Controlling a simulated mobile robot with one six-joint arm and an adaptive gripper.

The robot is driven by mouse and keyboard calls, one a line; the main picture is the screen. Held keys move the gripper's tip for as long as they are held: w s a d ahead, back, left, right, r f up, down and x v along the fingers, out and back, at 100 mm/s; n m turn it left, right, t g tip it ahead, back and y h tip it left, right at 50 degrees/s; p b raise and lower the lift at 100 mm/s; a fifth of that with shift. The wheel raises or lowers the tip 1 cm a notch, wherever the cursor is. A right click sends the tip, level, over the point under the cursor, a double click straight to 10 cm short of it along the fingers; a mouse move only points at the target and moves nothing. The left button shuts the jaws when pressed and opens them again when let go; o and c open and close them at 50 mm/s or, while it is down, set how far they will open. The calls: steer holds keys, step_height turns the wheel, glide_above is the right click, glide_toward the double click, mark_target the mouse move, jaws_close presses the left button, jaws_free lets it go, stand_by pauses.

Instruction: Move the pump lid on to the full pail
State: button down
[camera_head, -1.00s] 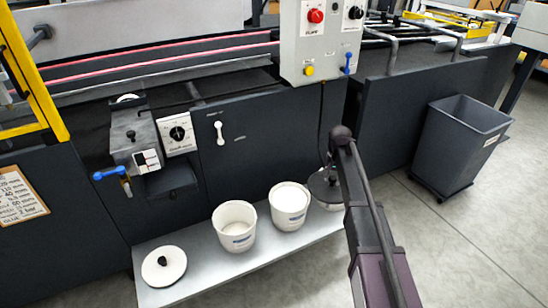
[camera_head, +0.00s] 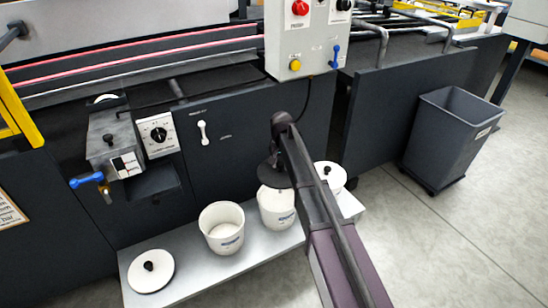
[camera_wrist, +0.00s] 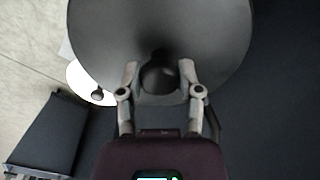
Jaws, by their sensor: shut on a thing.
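The pump lid (camera_head: 267,175) is a dark grey disc with a dark round knob. My gripper (camera_wrist: 160,75) is shut on that knob, and the lid (camera_wrist: 160,25) fills the top of the wrist view. In the head view the lid hangs level above the middle white pail (camera_head: 276,208), hiding much of its mouth; I cannot tell whether they touch. This pail showed white contents near its rim earlier, so it looks like the full pail. In the head view my arm hides most of the gripper.
Another pail (camera_head: 224,231), apparently low inside, stands left on the grey shelf (camera_head: 190,278). A white lid with black knob (camera_head: 151,271) lies at the shelf's left end. The dark machine front (camera_head: 250,140) rises behind. A grey bin (camera_head: 445,140) stands right.

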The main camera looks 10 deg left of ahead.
steer(key=shift+a, duration=0.2)
steer(key=shift+r, duration=0.15)
steer(key=shift+a+r+p, duration=0.2)
steer(key=shift+r+p, duration=1.2)
steer(key=shift+p, duration=0.1)
steer(key=shift+f, duration=0.2)
step_height(320, 180, down, 15)
steer(key=b, duration=1.5)
steer(key=shift+f+b, duration=0.2)
steer(key=shift+b, duration=0.2)
steer(key=shift+c, duration=1)
jaws_free()
steer(key=shift+s, duration=0.15)
